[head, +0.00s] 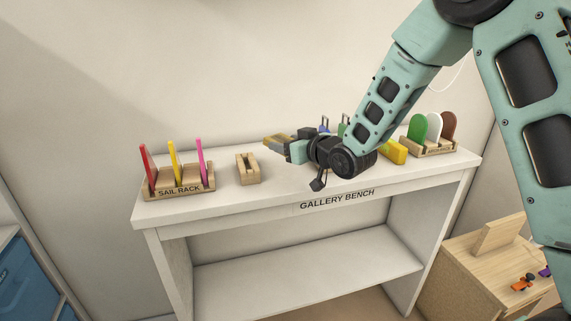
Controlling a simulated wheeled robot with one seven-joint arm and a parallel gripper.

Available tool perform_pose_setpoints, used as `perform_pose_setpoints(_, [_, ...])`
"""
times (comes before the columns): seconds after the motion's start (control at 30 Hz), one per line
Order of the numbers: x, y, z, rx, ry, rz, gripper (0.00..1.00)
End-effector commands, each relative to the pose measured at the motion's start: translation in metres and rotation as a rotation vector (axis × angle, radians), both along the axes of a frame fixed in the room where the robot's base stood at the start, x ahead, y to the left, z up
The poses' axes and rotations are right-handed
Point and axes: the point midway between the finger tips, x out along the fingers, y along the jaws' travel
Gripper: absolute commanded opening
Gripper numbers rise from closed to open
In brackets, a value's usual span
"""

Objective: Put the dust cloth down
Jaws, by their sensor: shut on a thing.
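My gripper (286,146) is above the white gallery bench, pointing left. It is shut on a flat mustard-yellow thing, which looks like the dust cloth (275,140). The cloth shows at the fingertips, and the fingers hide part of it. It appears held above the bench top (240,202), behind and to the right of a small slotted wooden block (247,169). The exact height over the bench is hard to tell.
The sail rack (180,191) with red, yellow and pink pieces stands at the left. A rack (430,148) with green, white and brown rounded pieces stands at the right. A yellow block (396,151) and blue and green items are partly behind my arm. The front middle bench top looks clear.

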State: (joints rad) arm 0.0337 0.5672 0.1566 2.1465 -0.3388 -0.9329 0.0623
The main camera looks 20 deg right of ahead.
Motion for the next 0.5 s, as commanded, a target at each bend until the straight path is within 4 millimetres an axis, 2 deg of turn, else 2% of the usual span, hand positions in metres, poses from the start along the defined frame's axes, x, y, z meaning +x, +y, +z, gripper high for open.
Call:
perform_pose_setpoints(0.03, [0.000,0.000,-0.010,0.000,0.003,0.000,0.37])
perform_pose_setpoints(0.1, [0.000,0.000,-0.019,0.000,0.003,0.000,0.37])
perform_pose_setpoints(0.27, [0.000,0.000,-0.029,0.000,0.002,0.000,0.37])
perform_pose_setpoints(0.5, [0.000,0.000,-0.060,-0.001,0.002,0.000,0.37])
